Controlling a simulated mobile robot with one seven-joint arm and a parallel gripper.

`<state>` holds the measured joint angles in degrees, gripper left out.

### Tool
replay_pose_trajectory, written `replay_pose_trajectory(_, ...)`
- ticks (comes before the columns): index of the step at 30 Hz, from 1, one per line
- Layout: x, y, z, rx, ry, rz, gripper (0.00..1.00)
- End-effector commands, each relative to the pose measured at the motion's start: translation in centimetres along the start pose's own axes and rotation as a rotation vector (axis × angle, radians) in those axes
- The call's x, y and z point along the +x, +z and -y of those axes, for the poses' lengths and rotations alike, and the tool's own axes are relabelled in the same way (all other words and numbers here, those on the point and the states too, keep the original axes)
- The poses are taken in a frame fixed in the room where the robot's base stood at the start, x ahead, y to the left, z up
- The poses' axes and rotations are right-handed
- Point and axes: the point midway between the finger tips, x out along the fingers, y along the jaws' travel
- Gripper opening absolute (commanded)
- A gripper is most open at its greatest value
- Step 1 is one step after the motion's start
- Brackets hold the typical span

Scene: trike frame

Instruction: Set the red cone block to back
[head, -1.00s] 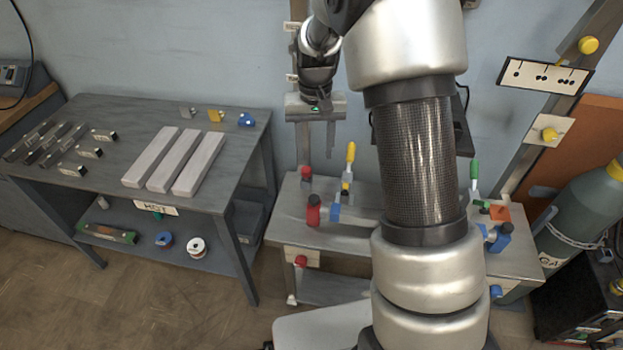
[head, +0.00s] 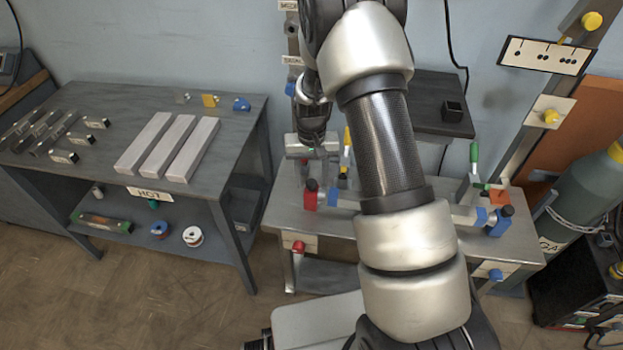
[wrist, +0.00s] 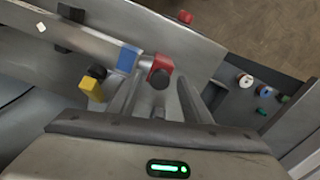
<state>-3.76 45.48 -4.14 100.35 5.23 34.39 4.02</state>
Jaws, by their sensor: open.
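A red block (head: 310,198) with a dark round knob on top stands near the front left of the small grey work table (head: 345,222). It also shows in the wrist view (wrist: 159,66), just beyond and between my fingertips. A cone shape cannot be made out on it. My gripper (head: 318,168) points down over the left part of the table, seen just behind the block in the head view. In the wrist view my gripper (wrist: 158,88) is open, with nothing clearly held. A blue piece (wrist: 128,59) sits beside the red block.
A yellow-handled clamp (head: 347,145) stands behind, partly hidden by my arm. A red knob (head: 298,246) is on the table's front. A green-handled clamp (head: 474,158) and blue block (head: 501,221) stand right. The dark bench (head: 85,178) at left holds metal bars.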

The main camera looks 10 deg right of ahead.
Motion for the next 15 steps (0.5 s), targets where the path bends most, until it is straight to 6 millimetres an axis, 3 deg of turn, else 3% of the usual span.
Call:
replay_pose_trajectory(9,0.24,-0.04,0.01,0.0,0.0,-0.001,0.44)
replay_pose_trajectory(15,0.23,-0.03,0.01,0.0,0.0,-0.001,0.11)
